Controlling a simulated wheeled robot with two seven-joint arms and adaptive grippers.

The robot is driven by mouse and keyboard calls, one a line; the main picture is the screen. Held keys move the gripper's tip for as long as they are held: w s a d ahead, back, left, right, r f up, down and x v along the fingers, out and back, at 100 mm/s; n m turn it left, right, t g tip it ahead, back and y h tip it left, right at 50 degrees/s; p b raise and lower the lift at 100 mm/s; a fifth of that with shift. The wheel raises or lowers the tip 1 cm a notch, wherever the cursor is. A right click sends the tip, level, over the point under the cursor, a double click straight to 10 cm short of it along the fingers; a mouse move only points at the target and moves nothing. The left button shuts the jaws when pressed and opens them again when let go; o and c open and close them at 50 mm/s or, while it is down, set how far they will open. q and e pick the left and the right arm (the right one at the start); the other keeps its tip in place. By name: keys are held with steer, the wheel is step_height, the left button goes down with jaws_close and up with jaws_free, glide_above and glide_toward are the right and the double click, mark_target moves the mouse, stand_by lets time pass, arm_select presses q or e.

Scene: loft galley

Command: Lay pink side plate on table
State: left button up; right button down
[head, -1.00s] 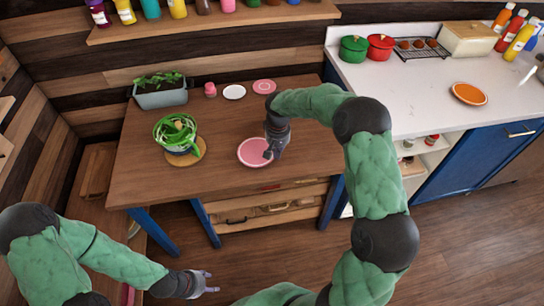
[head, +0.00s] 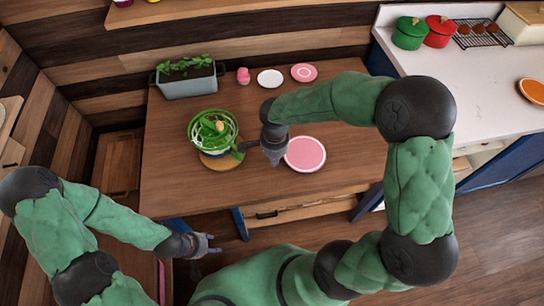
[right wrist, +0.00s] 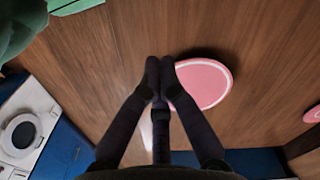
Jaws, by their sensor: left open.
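The pink side plate (head: 305,154) is over the front part of the wooden table (head: 165,180), right of the green pot. My right gripper (head: 277,160) is at its left rim. In the right wrist view the fingertips (right wrist: 160,62) are close together at the plate's rim (right wrist: 207,84), and a finger hides part of it. A dark shadow shows beside the plate; its height above the table is hard to judge. My left gripper (head: 213,244) is open and empty, low in front of the table.
A planter (head: 187,82), a pink cup (head: 243,76), a white plate (head: 270,78) and another pink plate (head: 303,72) are along the back. The table's front right is clear.

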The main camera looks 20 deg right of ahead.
mark_target(295, 158)
step_height(295, 158, down, 10)
steer(key=b, duration=0.3)
steer(key=shift+s+r, duration=0.1)
steer(key=d, duration=0.1)
steer(key=w+d+b, duration=0.1)
steer(key=d, duration=0.1)
steer(key=shift+w+d, duration=0.1)
steer(key=shift+d, duration=0.35)
steer(key=d, duration=0.2)
steer(key=w+d, duration=0.1)
steer(key=d, duration=0.1)
steer(key=w+d, duration=0.1)
steer(key=d, duration=0.1)
